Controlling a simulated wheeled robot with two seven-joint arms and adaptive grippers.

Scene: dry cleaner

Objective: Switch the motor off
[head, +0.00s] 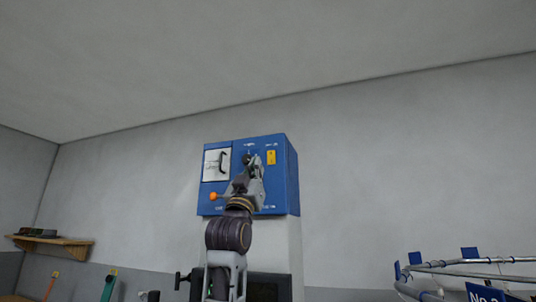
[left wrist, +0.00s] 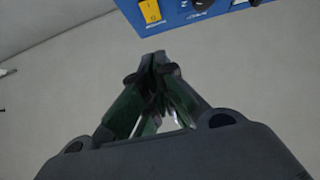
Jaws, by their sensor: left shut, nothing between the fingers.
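I cannot tell which control is the motor's. My left gripper (head: 258,163) is in front of the face, between the dark knob and the yellow plate, hiding part of it. In the left wrist view the shut, empty fingers (left wrist: 158,57) show below the box's edge, with the yellow plate (left wrist: 151,11) above them.
A wooden shelf (head: 60,240) with small items is at the lower left. A rail with blue tags (head: 470,253) and metal tubes stands at the lower right. Dark equipment (head: 268,288) is below the box. The wall around the box is bare.

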